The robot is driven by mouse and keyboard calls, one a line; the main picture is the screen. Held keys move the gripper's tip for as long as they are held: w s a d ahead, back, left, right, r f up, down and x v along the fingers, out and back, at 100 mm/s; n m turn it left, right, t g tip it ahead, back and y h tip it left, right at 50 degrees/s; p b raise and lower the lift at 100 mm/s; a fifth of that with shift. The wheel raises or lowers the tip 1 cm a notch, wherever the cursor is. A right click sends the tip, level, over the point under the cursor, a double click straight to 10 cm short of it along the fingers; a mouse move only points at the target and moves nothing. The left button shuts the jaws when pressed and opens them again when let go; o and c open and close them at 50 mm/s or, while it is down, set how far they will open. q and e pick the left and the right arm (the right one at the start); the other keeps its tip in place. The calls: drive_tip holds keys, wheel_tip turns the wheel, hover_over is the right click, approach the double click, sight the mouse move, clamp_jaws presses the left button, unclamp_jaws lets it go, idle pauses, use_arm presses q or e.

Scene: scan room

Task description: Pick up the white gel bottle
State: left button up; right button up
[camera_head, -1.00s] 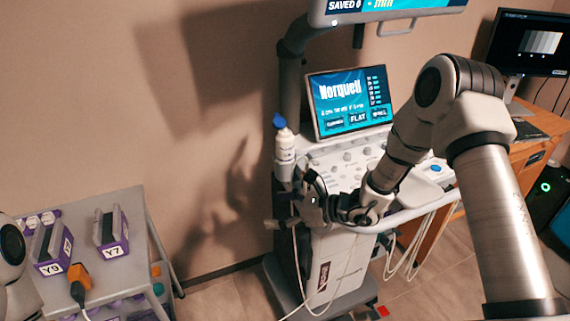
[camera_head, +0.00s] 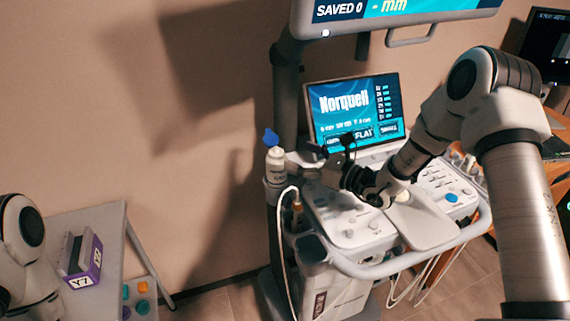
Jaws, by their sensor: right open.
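The white gel bottle (camera_head: 276,164) with a blue cap stands upright in a holder at the left side of the ultrasound cart (camera_head: 358,225). My right gripper (camera_head: 322,163) is open, to the right of the bottle, above the cart's control panel and in front of the small screen. It is apart from the bottle, and its fingers are dark and partly blurred against the screen. My left arm shows at the lower left edge, but its gripper is not in view.
The small screen (camera_head: 352,112) stands behind my right gripper, with a large monitor (camera_head: 400,8) above. A probe cable (camera_head: 284,225) hangs below the bottle. A grey side cart (camera_head: 75,222) holds a purple box (camera_head: 84,260) at the left. The wall side left of the bottle is free.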

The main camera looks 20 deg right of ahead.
sight(285, 172)
drive_tip(key=f, duration=0.4)
drive_tip(key=a+f+p, duration=0.1)
drive_tip(key=f, duration=0.1)
drive_tip(key=shift+s+f, duration=0.2)
drive_tip(key=shift+f, duration=0.2)
drive_tip(key=p+x, duration=0.1)
drive_tip(key=x, duration=0.5)
drive_tip(key=shift+w+a+r, duration=0.1)
drive_tip(key=shift+w+a, duration=0.05)
drive_tip(key=shift+w, duration=0.4)
drive_tip(key=shift+s, duration=0.1)
drive_tip(key=c, duration=1.4)
